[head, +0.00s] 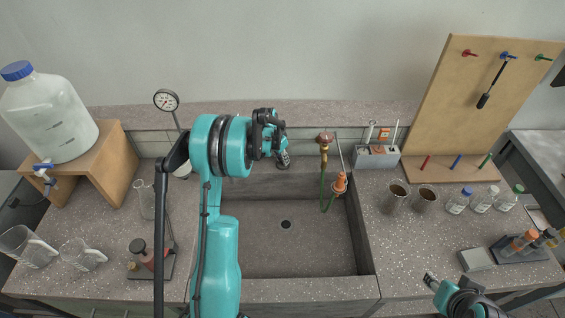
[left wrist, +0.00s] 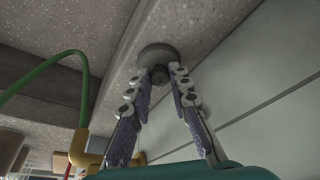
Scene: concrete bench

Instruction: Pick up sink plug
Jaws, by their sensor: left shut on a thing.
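The sink plug (left wrist: 157,56) is a dark grey round disc with a short stem in the left wrist view. My left gripper (left wrist: 160,78) has its two fingertips closed on the stem, with the disc beyond them. In the head view, my left gripper (head: 283,158) is over the sink's back edge, near the wall. I cannot make out the plug clearly there. Whether the plug touches the ledge is unclear. The sink basin (head: 250,255) is empty, with a dark drain hole (head: 286,224) in its floor. My right gripper (head: 430,280) is at the lower right, its opening unclear.
An orange-and-brass tap (head: 324,145) with a green hose (head: 323,195) stands right of my left gripper. A gauge (head: 166,101) on a stand and a glass cylinder (head: 145,200) are to the left. Metal cups (head: 395,197) and bottles (head: 482,201) stand on the right counter.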

